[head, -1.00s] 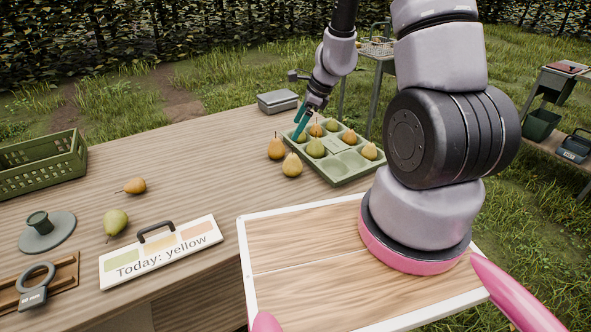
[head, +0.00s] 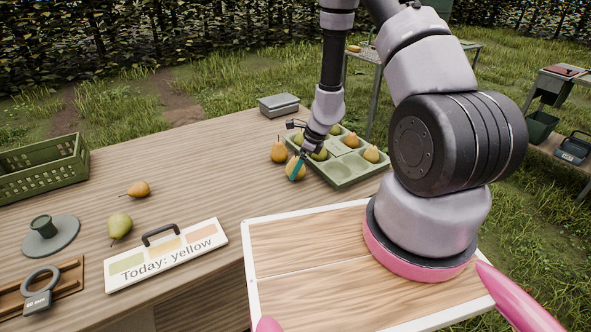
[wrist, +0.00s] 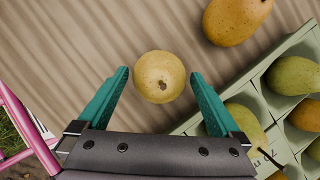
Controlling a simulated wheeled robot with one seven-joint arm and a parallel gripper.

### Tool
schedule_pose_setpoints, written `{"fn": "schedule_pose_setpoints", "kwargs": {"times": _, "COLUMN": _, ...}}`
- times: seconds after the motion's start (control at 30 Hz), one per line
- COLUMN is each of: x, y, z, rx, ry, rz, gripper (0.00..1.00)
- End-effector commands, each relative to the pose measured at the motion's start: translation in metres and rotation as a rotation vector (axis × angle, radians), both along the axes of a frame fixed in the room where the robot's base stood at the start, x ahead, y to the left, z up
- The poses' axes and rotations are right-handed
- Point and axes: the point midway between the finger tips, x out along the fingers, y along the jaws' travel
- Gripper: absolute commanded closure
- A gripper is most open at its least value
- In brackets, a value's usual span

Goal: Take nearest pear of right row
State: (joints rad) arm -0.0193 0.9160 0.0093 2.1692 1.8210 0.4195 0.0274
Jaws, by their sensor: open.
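A pale yellow pear (head: 299,173) stands on the wooden table left of the green tray, the nearer of two loose pears there. In the wrist view this yellow pear (wrist: 158,77) lies between the two teal fingertips, with a gap on each side. My gripper (head: 296,170) is open above it and partly hides it in the head view; the open gripper (wrist: 160,75) also shows in the wrist view. An orange-brown pear (head: 279,151) stands just behind it, apart from the fingers.
The green divided tray (head: 346,181) with several pears is close on the right. A green crate (head: 40,168) stands at far left. A grey box (head: 279,104) is behind.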

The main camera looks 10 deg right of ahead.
Motion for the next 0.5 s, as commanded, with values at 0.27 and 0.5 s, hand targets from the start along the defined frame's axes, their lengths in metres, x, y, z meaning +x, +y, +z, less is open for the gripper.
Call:
{"fn": "schedule_pose_setpoints", "kwargs": {"times": 0.27, "x": 0.0025, "y": 0.0056, "z": -0.0127, "rx": 0.001, "ry": -0.001, "rz": 0.002, "gripper": 0.00}}
{"fn": "schedule_pose_setpoints", "kwargs": {"times": 0.5, "x": 0.0023, "y": 0.0056, "z": -0.0124, "rx": 0.001, "ry": -0.001, "rz": 0.002, "gripper": 0.54}}
